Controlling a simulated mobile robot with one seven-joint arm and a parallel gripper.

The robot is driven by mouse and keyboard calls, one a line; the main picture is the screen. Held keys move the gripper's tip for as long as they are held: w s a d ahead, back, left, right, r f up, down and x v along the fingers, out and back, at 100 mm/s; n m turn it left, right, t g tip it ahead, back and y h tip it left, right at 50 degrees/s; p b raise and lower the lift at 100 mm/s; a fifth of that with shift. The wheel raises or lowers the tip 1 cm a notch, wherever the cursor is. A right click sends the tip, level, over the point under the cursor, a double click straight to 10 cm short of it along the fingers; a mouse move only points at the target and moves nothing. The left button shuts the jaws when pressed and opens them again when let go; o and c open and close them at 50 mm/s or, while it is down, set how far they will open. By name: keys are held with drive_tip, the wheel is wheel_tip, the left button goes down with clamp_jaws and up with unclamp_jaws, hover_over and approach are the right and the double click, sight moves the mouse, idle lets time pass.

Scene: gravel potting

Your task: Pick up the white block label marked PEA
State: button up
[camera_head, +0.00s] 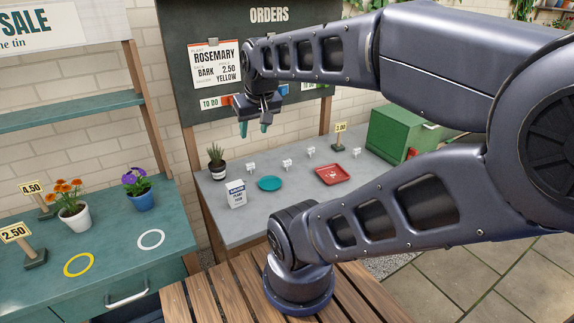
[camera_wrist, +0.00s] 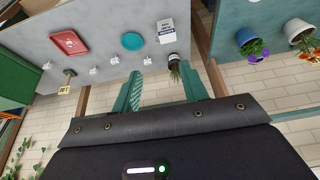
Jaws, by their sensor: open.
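Several small white block labels stand in a loose row on the grey table; in the head view one is at the left (camera_head: 251,167), two are in the middle (camera_head: 286,163) (camera_head: 310,153), and one is at the right (camera_head: 356,152). The wrist view shows them upside down, including the nearest white label (camera_wrist: 147,61). Their lettering is too small to read, so I cannot tell which is PEA. My gripper (camera_head: 254,127) is open and empty, raised above the table's back in front of the orders board.
On the grey table (camera_head: 265,210) are a spiky plant (camera_head: 216,160), a white printed packet (camera_head: 236,194), a teal saucer (camera_head: 270,183), a red tray (camera_head: 332,175) and a green box (camera_head: 395,135). A price sign (camera_head: 340,130) stands behind. The orders board (camera_head: 200,95) rises behind my gripper.

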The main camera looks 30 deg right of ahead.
drive_tip(key=shift+w, duration=0.1)
drive_tip(key=n+g, duration=0.5)
drive_tip(key=n, duration=1.4)
hover_over(287, 160)
drive_tip(key=f, duration=2.6)
drive_tip(key=shift+s+f, duration=0.35)
drive_tip(key=shift+f, duration=0.05)
drive_tip(key=f, duration=1)
drive_tip(key=shift+w+f, duration=0.2)
drive_tip(key=shift+f, duration=0.1)
drive_tip(key=shift+c, duration=0.4)
